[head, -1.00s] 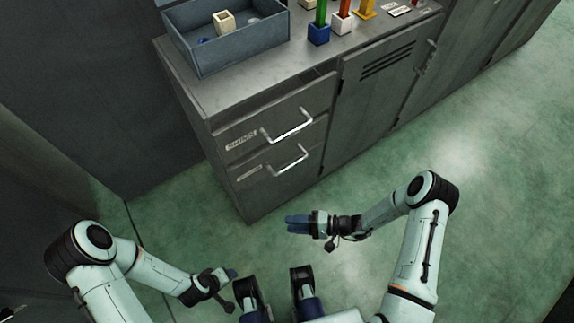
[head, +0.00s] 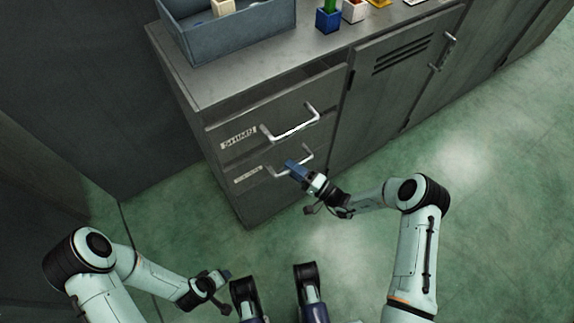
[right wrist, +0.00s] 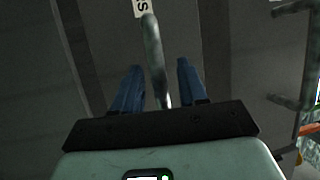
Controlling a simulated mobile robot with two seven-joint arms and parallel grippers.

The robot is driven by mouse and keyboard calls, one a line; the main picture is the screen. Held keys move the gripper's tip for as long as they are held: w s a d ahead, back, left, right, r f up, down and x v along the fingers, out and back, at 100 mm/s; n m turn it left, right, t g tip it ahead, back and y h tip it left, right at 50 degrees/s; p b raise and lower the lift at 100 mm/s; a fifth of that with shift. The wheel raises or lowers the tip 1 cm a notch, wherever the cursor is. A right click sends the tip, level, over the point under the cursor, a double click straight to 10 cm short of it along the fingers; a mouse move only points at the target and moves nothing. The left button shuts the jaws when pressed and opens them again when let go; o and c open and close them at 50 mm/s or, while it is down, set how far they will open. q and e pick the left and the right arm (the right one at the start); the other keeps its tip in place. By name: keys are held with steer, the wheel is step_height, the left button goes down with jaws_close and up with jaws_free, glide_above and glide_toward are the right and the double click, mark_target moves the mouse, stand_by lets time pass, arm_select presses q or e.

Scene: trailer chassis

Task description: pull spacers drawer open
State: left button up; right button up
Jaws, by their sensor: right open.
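The grey cabinet has two stacked drawers with bar handles. The upper drawer (head: 230,117) has a label that seems to read "SHIMS". The lower drawer (head: 246,196) has a smaller label that I cannot read; its handle (head: 308,153) is partly hidden by my right gripper (head: 290,165).
A blue-grey bin (head: 235,40) with a cream block (head: 222,6) stands on the cabinet top. A vented cabinet door (head: 390,95) is right of the drawers. The green floor in front is clear.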

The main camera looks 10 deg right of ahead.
arm_select(q)
steer(key=shift+s+a+f, duration=0.1)
steer(key=shift+s+f, duration=0.35)
arm_select(e)
steer(key=shift+x, duration=1.05)
